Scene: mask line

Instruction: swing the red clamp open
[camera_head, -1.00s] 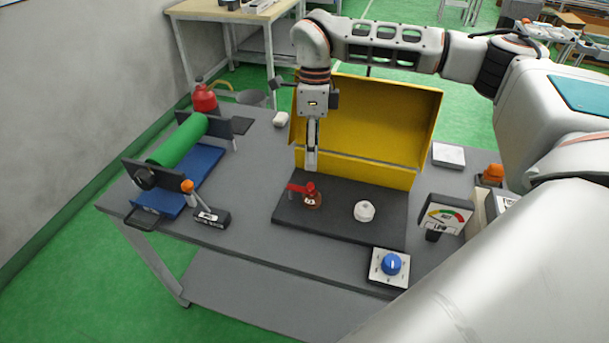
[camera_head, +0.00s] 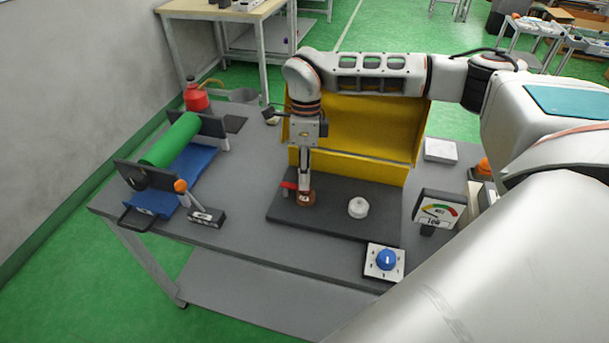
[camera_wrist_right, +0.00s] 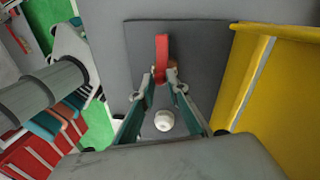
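The red clamp (camera_head: 288,185) is on the dark mat (camera_head: 325,215), a short bar on a round reddish-brown base (camera_head: 306,199). My right gripper (camera_head: 304,187) points down at it and covers part of it. In the right wrist view the red clamp (camera_wrist_right: 162,55) is a long bar reaching in between the fingertips of my right gripper (camera_wrist_right: 163,80). The fingers are part-way open, one on each side of the bar; I cannot tell whether they touch it. My left gripper is not in view.
A white knob (camera_head: 358,207) stands on the mat to the right. A yellow box-like guard (camera_head: 350,165) rises behind. A blue button box (camera_head: 384,262) and a gauge (camera_head: 438,210) are at the front right. A green roller (camera_head: 172,140) and an orange-tipped lever (camera_head: 190,197) are at left.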

